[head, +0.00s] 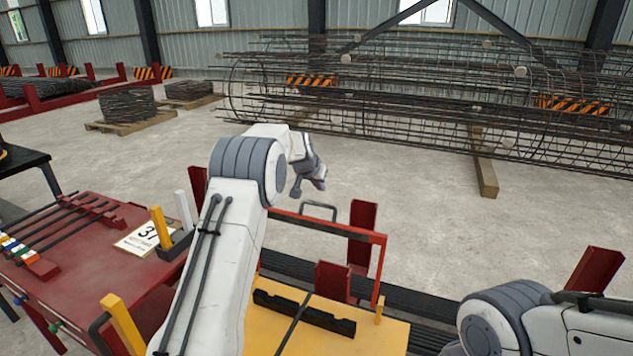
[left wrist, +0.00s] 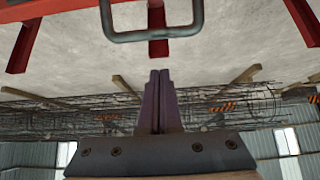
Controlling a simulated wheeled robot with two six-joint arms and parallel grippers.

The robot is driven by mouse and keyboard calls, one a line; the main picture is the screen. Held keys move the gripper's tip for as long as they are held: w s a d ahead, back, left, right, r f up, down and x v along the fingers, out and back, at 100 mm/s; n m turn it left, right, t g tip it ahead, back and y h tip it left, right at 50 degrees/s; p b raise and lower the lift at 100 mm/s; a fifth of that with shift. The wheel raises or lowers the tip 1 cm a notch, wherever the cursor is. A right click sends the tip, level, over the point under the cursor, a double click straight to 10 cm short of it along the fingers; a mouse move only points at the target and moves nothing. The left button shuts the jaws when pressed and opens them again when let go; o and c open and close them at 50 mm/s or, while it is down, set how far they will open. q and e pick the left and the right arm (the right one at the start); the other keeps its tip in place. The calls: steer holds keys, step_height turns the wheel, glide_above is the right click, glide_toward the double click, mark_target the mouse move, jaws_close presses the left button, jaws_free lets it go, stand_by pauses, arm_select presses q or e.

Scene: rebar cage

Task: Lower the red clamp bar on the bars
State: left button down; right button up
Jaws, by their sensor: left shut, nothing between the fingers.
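The red clamp bar (head: 340,230) is a thin red frame standing raised behind the yellow plate (head: 385,335), with a grey loop handle (head: 320,205) on its top. Dark bars (head: 425,305) lie in a bundle behind and right of the plate. My left gripper (head: 318,183) is beyond and above the handle in the head view, shut and empty. In the left wrist view, the closed fingers (left wrist: 159,75) point towards the handle (left wrist: 152,35), with a visible gap between them. My right arm shows at lower right; its gripper is out of frame.
Red posts (head: 362,232) (head: 597,283) stand along the bars. A red table (head: 75,270) with rods and a sign (head: 145,240) is at left. A large rebar cage (head: 420,95) lies at the back. Open concrete floor lies between.

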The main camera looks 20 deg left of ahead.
arm_select(q)
steer(key=shift+s+f+p, duration=0.15)
steer(key=shift+f+p, duration=0.25)
steer(key=shift+f, duration=0.7)
steer(key=shift+s+f+p, duration=0.15)
steer(key=shift+f+p, duration=0.25)
steer(key=shift+f, duration=0.65)
